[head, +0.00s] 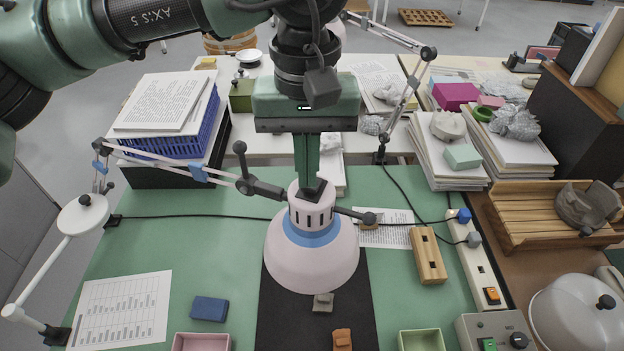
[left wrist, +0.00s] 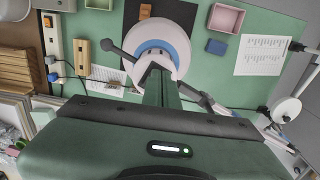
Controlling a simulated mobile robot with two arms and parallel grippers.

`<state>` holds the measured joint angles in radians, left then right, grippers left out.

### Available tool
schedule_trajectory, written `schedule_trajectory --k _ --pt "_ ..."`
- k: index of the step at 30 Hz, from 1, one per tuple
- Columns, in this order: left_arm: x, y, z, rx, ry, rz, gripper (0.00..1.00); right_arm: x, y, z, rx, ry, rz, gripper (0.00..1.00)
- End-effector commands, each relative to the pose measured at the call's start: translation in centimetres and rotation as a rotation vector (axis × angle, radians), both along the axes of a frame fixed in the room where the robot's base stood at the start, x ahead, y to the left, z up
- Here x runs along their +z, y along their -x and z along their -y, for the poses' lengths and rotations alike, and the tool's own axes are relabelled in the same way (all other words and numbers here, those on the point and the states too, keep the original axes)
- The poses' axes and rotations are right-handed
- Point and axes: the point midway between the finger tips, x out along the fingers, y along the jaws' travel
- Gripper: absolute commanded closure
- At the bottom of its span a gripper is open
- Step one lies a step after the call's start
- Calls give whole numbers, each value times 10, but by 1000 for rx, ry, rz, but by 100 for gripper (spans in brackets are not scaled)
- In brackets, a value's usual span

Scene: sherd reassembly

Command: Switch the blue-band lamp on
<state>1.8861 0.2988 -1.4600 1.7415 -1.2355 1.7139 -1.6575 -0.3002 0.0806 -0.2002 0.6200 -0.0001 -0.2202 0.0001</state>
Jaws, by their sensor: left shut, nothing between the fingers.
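The blue-band lamp has a pale pinkish shade (head: 312,262) with a blue band (head: 310,235), hanging over a black mat (head: 275,318) in the middle of the green table. No light shows on the mat; the bulb is hidden under the shade. My right gripper is not in view.
A power strip (head: 480,268) with a blue plug (head: 464,215), a grey plug and an orange switch lies at the right. A wooden block (head: 428,256), a blue block (head: 209,308) and a pink tray (head: 202,343) lie around the mat. A second white lamp (head: 83,214) stands left.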

Motion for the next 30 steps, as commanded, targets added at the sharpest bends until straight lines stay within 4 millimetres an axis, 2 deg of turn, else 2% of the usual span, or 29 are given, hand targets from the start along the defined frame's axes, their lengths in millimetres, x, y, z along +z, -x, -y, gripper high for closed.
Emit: schedule_trajectory --k 30 --pt "-16 0 0 0 0 0 100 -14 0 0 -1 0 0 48"
